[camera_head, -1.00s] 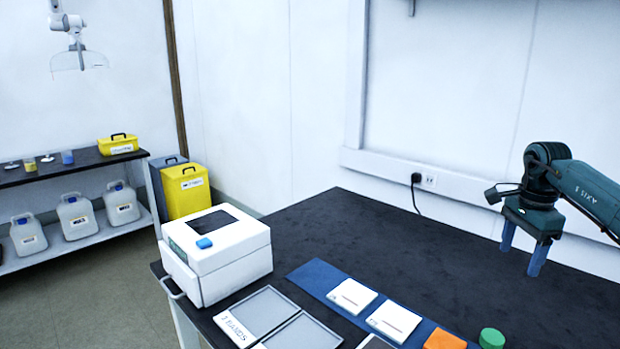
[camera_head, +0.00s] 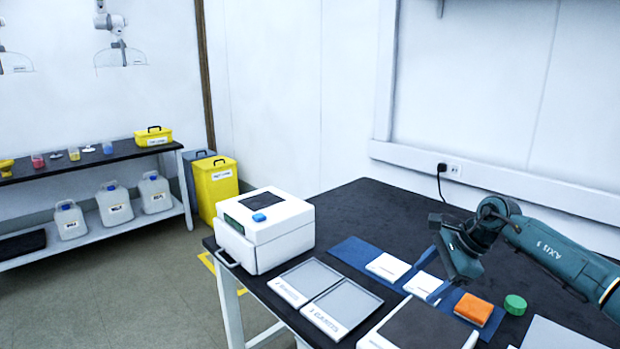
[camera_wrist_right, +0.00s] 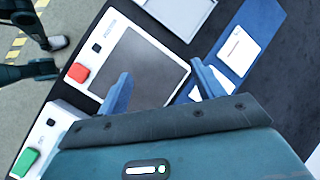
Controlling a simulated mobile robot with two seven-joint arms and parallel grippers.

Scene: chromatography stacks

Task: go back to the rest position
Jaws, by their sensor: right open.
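My right gripper (camera_head: 420,291) is open and empty. In the head view it hangs above the blue mat (camera_head: 350,248), near the white square pieces, and partly covers the second one (camera_head: 425,282). In the right wrist view its two blue fingers (camera_wrist_right: 163,84) stand wide apart with nothing between them. Below them lies a white device with a dark grey top (camera_wrist_right: 145,68) and a red button. My teal right arm (camera_head: 560,250) comes in from the right. My left gripper does not show in the head view.
A white box device (camera_head: 285,232) with a blue button stands at the table's left corner. Two grey trays (camera_head: 340,305), an orange block (camera_head: 473,309) and a green round piece (camera_head: 515,304) lie nearby. The dark table's back area (camera_head: 370,205) is clear. A shelf with jugs stands left.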

